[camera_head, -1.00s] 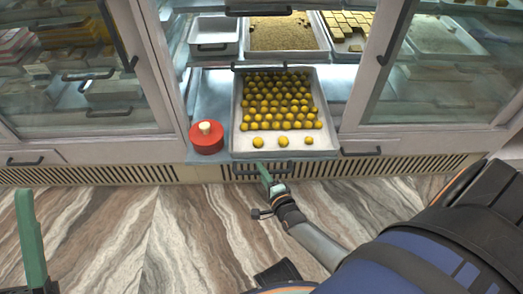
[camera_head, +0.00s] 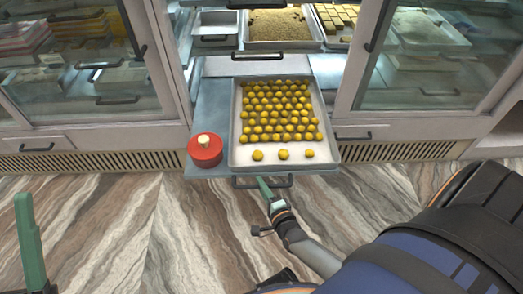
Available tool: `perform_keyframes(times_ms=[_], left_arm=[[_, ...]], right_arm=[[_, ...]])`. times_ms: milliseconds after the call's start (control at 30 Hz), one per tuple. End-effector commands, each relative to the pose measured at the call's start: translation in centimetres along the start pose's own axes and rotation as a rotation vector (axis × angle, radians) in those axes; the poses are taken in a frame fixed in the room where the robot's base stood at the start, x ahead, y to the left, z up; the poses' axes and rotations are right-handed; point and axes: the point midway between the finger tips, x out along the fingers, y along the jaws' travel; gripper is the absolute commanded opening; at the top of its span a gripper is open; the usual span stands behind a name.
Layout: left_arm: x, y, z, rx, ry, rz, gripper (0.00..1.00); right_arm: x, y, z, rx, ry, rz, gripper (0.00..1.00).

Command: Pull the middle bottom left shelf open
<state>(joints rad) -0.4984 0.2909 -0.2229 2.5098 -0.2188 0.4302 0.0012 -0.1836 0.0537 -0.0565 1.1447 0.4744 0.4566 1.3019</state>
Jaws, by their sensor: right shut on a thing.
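The middle bottom shelf (camera_head: 212,93) is a grey-blue sliding surface standing out past the cabinet front. It carries a tray (camera_head: 234,150) of round yellow sweets and a red lidded pot (camera_head: 205,152). A dark bar handle (camera_head: 280,182) runs along its front edge. My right gripper (camera_head: 264,188) is shut on this handle near its middle, its green fingers partly hidden by the gripper body. My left gripper (camera_head: 30,240) shows at the left edge as a green finger, away from the shelf; its opening is not clear.
Glass doors (camera_head: 80,60) with dark handles flank the opening. Upper shelves with trays (camera_head: 283,42) of sweets sit behind. Small drawers with handles (camera_head: 37,148) and vent grilles (camera_head: 100,162) run along the base. The marble-patterned floor (camera_head: 110,225) in front is clear.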

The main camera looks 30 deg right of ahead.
Motion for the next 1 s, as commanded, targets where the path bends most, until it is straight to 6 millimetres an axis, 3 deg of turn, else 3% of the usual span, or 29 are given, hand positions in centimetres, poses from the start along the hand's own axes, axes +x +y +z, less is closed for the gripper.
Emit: perform_keyframes(times_ms=[333, 367, 633, 1000], left_arm=[[0.0, -0.03, 0.0, 0.0, 0.0, -0.001, 0.5], [0.0, -0.03, 0.0, 0.0, 0.0, -0.002, 0.5], [0.0, -0.02, 0.01, -0.001, 0.0, -0.002, 0.5], [0.04, -0.02, -0.02, -0.001, 0.0, -0.002, 0.5]], right_arm=[[-0.06, 0.07, 0.08, 0.0, -0.001, 0.001, 0.0], [-0.06, 0.07, 0.08, 0.0, -0.001, 0.001, 0.21], [-0.03, 0.03, 0.05, 0.0, -0.001, 0.0, 0.5], [-0.02, -0.05, 0.09, 0.0, 0.0, 0.0, 0.5]])
